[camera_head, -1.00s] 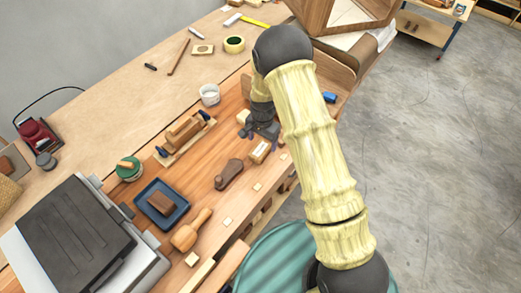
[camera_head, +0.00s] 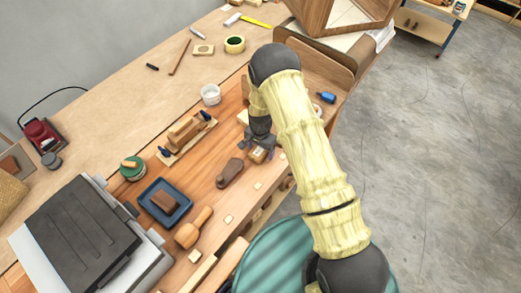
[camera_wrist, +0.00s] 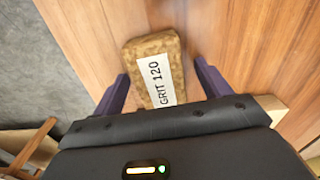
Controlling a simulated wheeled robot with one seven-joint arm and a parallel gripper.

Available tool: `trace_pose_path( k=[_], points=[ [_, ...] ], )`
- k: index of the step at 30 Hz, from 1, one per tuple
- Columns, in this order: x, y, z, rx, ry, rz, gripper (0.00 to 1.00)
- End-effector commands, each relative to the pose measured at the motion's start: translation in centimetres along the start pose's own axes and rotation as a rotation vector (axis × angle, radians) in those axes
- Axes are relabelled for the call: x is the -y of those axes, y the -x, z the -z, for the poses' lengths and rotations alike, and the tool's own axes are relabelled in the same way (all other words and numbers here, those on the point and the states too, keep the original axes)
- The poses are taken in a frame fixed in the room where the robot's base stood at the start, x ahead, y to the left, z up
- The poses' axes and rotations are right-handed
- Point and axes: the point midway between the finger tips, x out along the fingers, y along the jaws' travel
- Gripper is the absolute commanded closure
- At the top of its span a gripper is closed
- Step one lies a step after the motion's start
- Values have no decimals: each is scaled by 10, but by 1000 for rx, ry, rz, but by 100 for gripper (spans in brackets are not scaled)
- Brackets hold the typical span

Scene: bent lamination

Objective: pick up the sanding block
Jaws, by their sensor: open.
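My gripper (camera_wrist: 161,76) is open, with one dark purple finger on each side of the block's near part. Gaps show between the fingers and the block in the wrist view. In the head view my gripper (camera_head: 259,147) is right over the block. How far down the fingertips reach is hard to tell.
A dark brown wooden tool (camera_head: 230,173) lies just left of the block. A mallet (camera_head: 193,228), a blue tray (camera_head: 148,212) holding a brown block, and a wooden plane-like tool (camera_head: 186,134) are farther left. A white cup (camera_head: 211,95) stands behind.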

Motion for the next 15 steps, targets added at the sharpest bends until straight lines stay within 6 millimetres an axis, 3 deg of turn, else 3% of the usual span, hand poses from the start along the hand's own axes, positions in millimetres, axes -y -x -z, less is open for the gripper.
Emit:
trace_pose_path(
  k=[11,12,15],
  points=[
    [0,0,0,0,0,0,24],
    [0,0,0,0,0,0,26],
    [0,0,0,0,0,0,45]
  ],
)
